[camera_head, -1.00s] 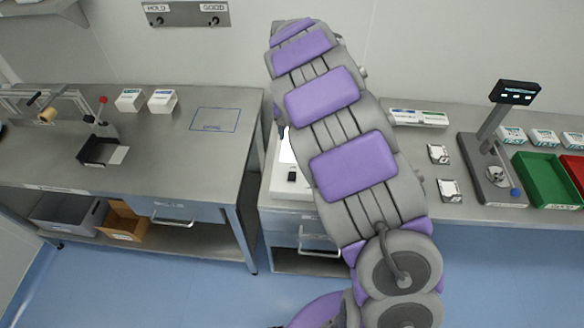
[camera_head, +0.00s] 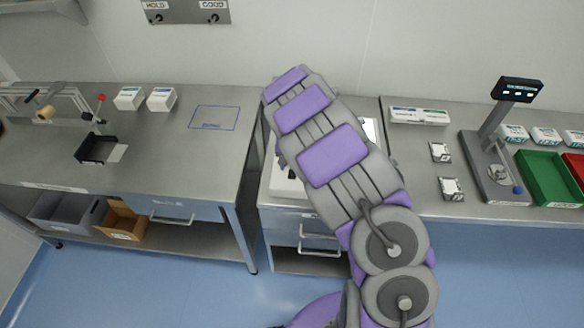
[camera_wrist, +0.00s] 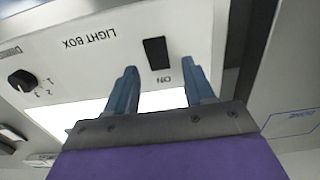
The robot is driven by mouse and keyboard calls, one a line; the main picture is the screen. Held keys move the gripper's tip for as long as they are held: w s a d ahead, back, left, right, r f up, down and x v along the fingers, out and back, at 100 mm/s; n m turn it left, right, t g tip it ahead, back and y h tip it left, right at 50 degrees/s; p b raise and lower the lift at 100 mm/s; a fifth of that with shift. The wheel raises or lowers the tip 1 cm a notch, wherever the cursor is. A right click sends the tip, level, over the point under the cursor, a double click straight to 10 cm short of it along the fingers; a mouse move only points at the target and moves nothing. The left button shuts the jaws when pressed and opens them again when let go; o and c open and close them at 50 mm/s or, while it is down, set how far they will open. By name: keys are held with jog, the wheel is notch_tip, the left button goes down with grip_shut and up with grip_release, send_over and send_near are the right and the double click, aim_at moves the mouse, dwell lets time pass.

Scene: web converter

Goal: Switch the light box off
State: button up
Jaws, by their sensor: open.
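The light box (camera_wrist: 195,25) fills much of the wrist view, upside down, with its "LIGHT BOX" lettering readable. Its black rocker switch (camera_wrist: 157,54) sits beside the word "ON", and its panel (camera_wrist: 165,101) glows white. My gripper (camera_wrist: 158,75) is open and empty, its two blue fingers pointing toward the switch, one on either side of it in the picture. I cannot tell how far the fingertips are from the surface. In the head view my arm covers most of the light box (camera_head: 284,186); my gripper and the switch are hidden there.
A black dimmer knob (camera_wrist: 22,80) is on the same face of the box. In the head view, a left bench (camera_head: 190,165) has a blue-outlined area, and the right bench holds a scale (camera_head: 492,160), a green bin (camera_head: 548,178) and small boxes.

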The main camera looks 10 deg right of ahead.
jog(key=shift+f, duration=1)
